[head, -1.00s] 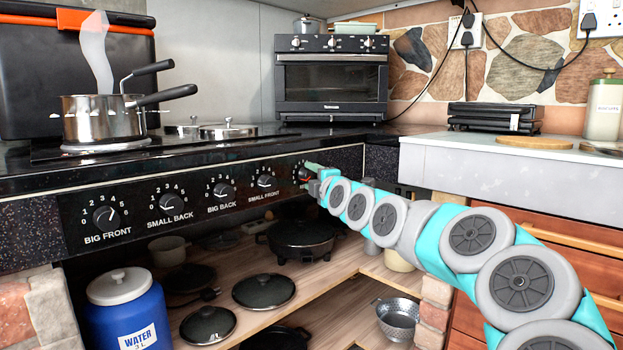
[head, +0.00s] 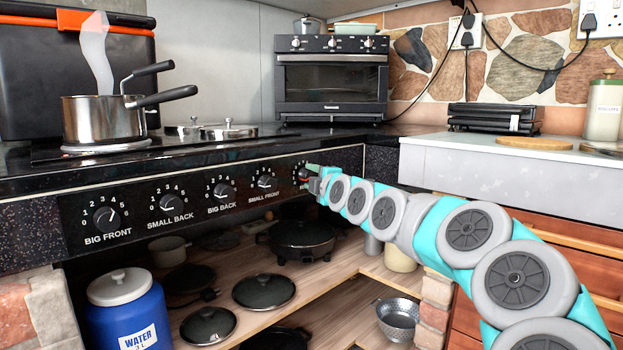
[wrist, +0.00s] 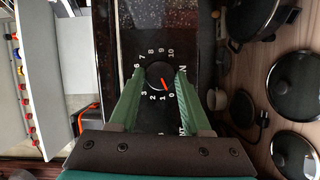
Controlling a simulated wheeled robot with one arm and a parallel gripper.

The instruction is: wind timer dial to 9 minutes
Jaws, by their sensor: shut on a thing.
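The timer dial (wrist: 159,75) is a round black knob with a red pointer on the black front panel. White numbers from 0 to 10 ring it. The red pointer points to between 0 and 1, close to the 0 mark. My gripper (wrist: 160,82) has its two green fingers on opposite sides of the knob, shut on it. In the head view my gripper (head: 312,172) is at the right end of the panel, and it partly hides the dial.
Several stove knobs, such as the small front knob (head: 265,181), line the panel to the left. The black worktop overhangs above. Below is an open wooden shelf (head: 330,291) with pans and lids. A steel pot (head: 103,120) stands on the hob.

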